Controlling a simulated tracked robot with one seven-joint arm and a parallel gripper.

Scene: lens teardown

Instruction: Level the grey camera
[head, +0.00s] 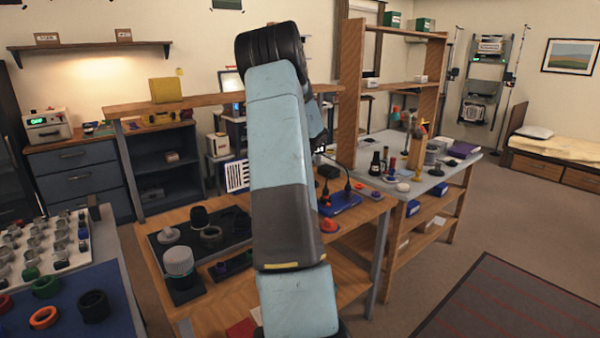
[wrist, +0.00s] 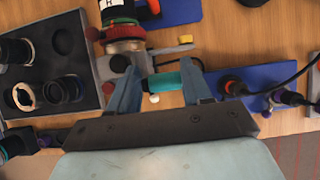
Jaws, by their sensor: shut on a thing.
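My gripper (wrist: 163,76) is low in the wrist view, its two blue-grey fingers closed on a teal cylindrical grip (wrist: 165,82). The grip lies crosswise between the fingertips and adjoins a grey metal mount (wrist: 118,66). Above the mount stands a round stack with a silver body and red ring (wrist: 124,32), partly cut off by the top edge. I cannot tell whether this stack is the grey camera or how level it is. A small white ball (wrist: 154,99) shows just below the grip. In the head view my arm hides the gripper and the mount.
In the wrist view, a dark tray (wrist: 84,20) with lens rings lies left. A blue board (wrist: 258,80) with cabled plugs lies right, close to the right finger. The head view shows the wooden bench (head: 212,294) and a grey side table (head: 462,166).

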